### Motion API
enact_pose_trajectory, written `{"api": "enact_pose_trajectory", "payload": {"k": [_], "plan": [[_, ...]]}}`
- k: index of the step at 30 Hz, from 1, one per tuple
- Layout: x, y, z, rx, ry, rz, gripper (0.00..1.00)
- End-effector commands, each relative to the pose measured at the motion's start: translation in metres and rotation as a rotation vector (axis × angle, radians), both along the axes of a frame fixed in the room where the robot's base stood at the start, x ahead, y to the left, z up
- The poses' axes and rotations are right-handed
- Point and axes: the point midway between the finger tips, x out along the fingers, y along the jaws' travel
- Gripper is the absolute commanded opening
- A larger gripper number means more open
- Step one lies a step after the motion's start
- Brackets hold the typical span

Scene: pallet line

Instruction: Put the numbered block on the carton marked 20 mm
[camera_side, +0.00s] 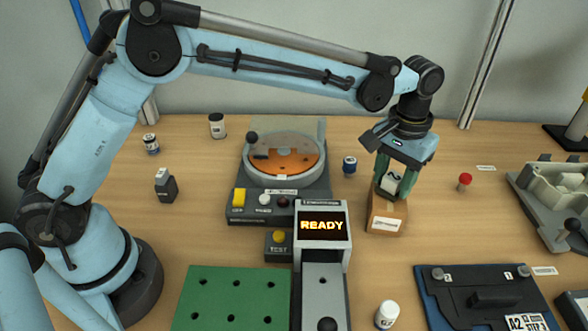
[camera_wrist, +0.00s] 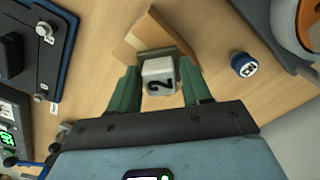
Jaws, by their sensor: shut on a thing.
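A small white block (camera_wrist: 158,76) bears a dark number 2 in the wrist view. My gripper (camera_wrist: 159,88) is shut on it, with one green finger on each side. In the side view the block (camera_side: 391,182) is between the fingers of my gripper (camera_side: 393,184), at the top of a brown carton (camera_side: 385,215). The carton (camera_wrist: 150,32) also shows just beyond the block in the wrist view. A white label is on the carton's front; its print is too small to read. I cannot tell whether the block touches the carton.
A device with an orange dish (camera_side: 283,160) and a READY display (camera_side: 322,226) stand left of the carton. A blue-capped jar (camera_side: 349,166) is close by, and a red-topped peg (camera_side: 464,181) stands to the right. A green board (camera_side: 232,300) lies in front.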

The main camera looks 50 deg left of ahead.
Motion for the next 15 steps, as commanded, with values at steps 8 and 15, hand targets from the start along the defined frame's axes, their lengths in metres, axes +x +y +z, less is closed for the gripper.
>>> {"api": "enact_pose_trajectory", "payload": {"k": [8,15], "plan": [[0.0,-0.0001,-0.0025,0.0,0.0,0.0,0.74],[0.0,-0.0001,-0.0023,0.0,0.0,0.0,0.74]]}}
